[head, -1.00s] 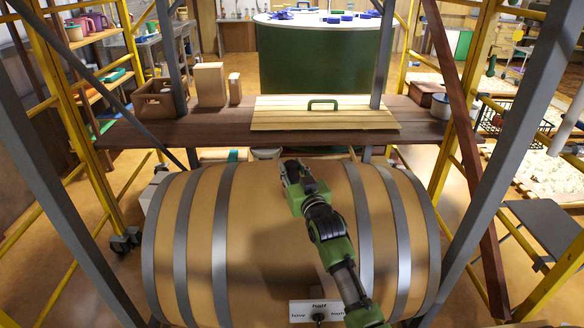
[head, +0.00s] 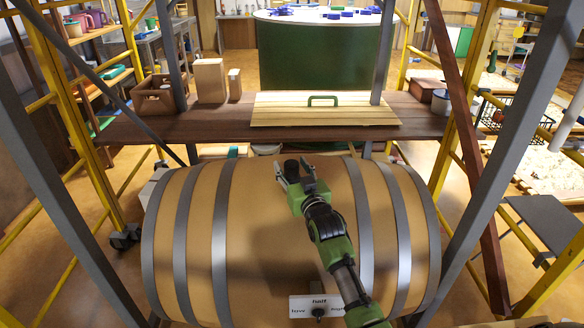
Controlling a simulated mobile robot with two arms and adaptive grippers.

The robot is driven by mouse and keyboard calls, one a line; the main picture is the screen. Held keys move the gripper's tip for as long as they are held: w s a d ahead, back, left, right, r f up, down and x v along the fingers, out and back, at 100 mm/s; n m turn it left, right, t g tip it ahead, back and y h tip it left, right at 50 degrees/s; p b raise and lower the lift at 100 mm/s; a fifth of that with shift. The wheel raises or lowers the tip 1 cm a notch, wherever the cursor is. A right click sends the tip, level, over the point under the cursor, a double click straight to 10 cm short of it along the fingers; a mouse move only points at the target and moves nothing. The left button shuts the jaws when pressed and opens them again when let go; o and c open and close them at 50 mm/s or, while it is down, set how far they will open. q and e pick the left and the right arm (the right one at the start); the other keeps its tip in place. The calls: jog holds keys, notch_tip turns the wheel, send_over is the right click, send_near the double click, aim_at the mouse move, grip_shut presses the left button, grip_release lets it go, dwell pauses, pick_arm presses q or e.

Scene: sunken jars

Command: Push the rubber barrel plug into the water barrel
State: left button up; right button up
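The water barrel (head: 258,240) is a large tan barrel lying on its side with grey hoops, in the middle foreground of the head view. A small dark round piece, which looks like the rubber barrel plug (head: 291,169), shows on the barrel's upper side. My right gripper (head: 293,173) is over the top of the barrel, its fingers spread on either side of the plug. How deep the plug sits, and any hole under it, cannot be seen. My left gripper is not in view.
A dial plate (head: 300,308) marked low and half is on the barrel's front. Behind stands a wooden plank shelf (head: 215,122) with a slatted lid (head: 270,112), boxes and a crate (head: 158,98). Grey posts and yellow scaffold bars flank the barrel on both sides.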

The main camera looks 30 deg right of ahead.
jog(key=shift+s+f, duration=0.1)
jog(key=shift+s, duration=0.05)
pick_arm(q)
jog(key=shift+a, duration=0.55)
pick_arm(e)
jog(key=s+a, duration=0.1)
jog(key=s, duration=0.6)
jog(key=shift+s+a, duration=0.2)
jog(key=shift+s, duration=0.1)
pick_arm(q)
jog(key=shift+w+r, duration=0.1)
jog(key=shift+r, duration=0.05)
pick_arm(e)
jog(key=shift+r, duration=0.25)
